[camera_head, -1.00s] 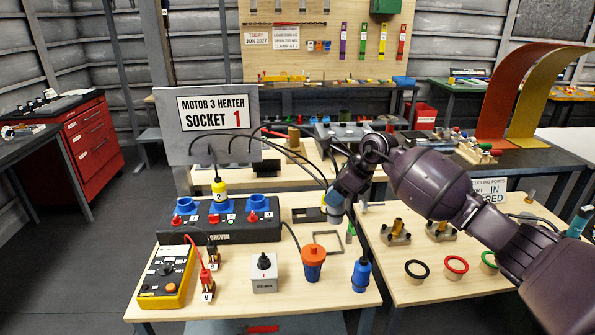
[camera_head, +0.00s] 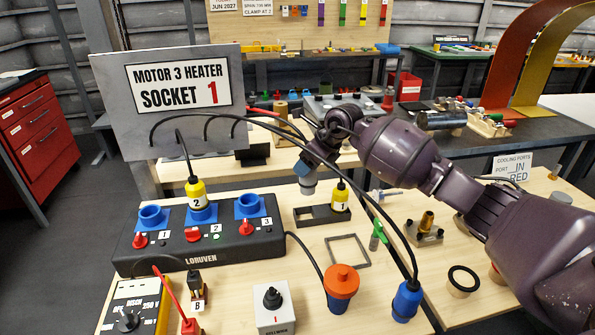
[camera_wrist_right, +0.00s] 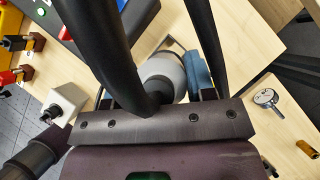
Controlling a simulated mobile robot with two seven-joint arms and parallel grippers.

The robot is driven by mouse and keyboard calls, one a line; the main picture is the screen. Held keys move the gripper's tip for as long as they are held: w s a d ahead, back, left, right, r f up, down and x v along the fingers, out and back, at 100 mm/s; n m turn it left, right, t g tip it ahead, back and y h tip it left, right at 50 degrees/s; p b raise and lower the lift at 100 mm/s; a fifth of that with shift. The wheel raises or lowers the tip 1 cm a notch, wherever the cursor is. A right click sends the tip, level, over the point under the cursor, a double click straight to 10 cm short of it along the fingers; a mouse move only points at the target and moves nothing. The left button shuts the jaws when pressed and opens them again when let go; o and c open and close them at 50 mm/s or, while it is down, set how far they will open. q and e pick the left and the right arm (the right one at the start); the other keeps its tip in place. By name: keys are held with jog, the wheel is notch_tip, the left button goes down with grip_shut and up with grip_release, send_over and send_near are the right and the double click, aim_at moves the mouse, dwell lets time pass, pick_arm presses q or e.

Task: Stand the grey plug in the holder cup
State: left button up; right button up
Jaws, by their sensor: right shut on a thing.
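The grey plug (camera_head: 308,186) hangs from my right gripper (camera_head: 313,170), which is shut on it above the wooden bench, behind the loose orange-topped blue piece. In the right wrist view the plug's round grey body (camera_wrist_right: 162,76) shows between the jaws, partly hidden by a thick black cable. A low black holder (camera_head: 312,219) lies to the plug's lower right in the head view, with yellow plug 1 (camera_head: 340,197) standing at its right end. I cannot tell which part is the holder cup. My left gripper is not in view.
The black socket box (camera_head: 200,248) has blue sockets, with yellow plug 2 (camera_head: 196,190) in the middle one. The orange-topped piece (camera_head: 341,283), a blue plug (camera_head: 406,300) and a flat square frame (camera_head: 347,250) are in front. Black cables cross near my arm.

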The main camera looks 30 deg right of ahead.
aim_at(304, 184)
jog(key=shift+w+f, duration=0.25)
jog(key=shift+f, duration=0.2)
jog(key=shift+w+f, duration=0.2)
jog(key=shift+f, duration=0.25)
jog(key=shift+s+r, duration=0.15)
jog(key=shift+r, duration=0.05)
pick_arm(q)
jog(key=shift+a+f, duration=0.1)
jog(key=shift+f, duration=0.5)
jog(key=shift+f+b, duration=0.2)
jog(key=shift+b, duration=0.2)
pick_arm(e)
jog(key=shift+a+f, duration=0.1)
jog(key=shift+f, duration=0.05)
jog(key=shift+w+f+b, duration=0.2)
jog(key=shift+f+b, duration=0.8)
jog(key=shift+f, duration=1.65)
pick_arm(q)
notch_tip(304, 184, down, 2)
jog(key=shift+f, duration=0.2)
pick_arm(e)
jog(key=shift+f, duration=0.1)
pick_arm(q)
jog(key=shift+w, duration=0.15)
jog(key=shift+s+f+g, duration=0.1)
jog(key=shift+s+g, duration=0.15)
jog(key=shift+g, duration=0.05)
